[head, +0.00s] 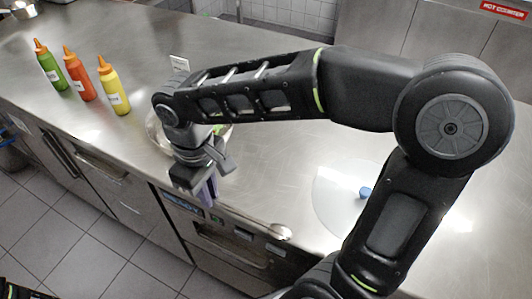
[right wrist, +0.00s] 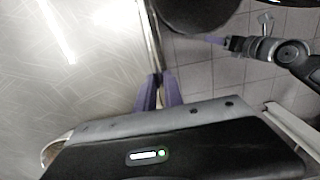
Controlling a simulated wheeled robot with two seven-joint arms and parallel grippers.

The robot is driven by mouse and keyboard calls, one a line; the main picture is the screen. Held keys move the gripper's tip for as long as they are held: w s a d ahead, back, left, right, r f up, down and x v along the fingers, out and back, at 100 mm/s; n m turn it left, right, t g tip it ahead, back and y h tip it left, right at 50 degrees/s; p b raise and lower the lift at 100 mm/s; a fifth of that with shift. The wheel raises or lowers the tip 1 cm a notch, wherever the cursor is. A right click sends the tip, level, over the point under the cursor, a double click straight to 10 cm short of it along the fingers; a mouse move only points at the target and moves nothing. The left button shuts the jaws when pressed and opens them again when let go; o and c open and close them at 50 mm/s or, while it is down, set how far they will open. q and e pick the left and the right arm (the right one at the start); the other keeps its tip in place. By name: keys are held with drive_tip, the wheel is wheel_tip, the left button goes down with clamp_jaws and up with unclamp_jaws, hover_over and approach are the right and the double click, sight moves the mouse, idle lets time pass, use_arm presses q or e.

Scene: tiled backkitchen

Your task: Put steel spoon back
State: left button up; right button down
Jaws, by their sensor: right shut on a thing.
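My right gripper (head: 207,194), with purple fingers, is at the front edge of the steel counter. It also shows in the right wrist view (right wrist: 159,84), where its fingers are close together. It is shut on the steel spoon (head: 281,232), whose shiny rounded end shows to the right of the fingers along the counter edge. The part between the fingers is hidden. My left gripper (right wrist: 222,40) shows small over the floor in the right wrist view; its opening is unclear.
Green (head: 52,68), orange (head: 79,76) and yellow (head: 113,88) bottles stand at the left. A bowl (head: 155,133) is partly hidden behind my right wrist. A pale round board (head: 333,203) with a blue item (head: 365,192) lies right. Much of the counter is clear.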

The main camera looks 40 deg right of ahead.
drive_tip(key=p, duration=0.3)
hover_over(250, 154)
drive_tip(key=s+a, duration=0.2)
drive_tip(key=a, duration=0.2)
drive_tip(key=shift+d, duration=0.1)
drive_tip(key=shift+w+d, duration=0.2)
drive_tip(key=shift+d, duration=0.1)
drive_tip(key=d, duration=0.1)
drive_tip(key=w+d, duration=0.1)
drive_tip(key=d+p, duration=0.1)
drive_tip(key=shift+w+d, duration=0.3)
drive_tip(key=shift+w, duration=0.1)
drive_tip(key=shift+a+f, duration=0.1)
drive_tip(key=shift+f, duration=0.65)
drive_tip(key=shift+f, duration=0.1)
drive_tip(key=shift+f, duration=0.4)
drive_tip(key=c, duration=1.5)
unclamp_jaws()
drive_tip(key=shift+r, duration=0.1)
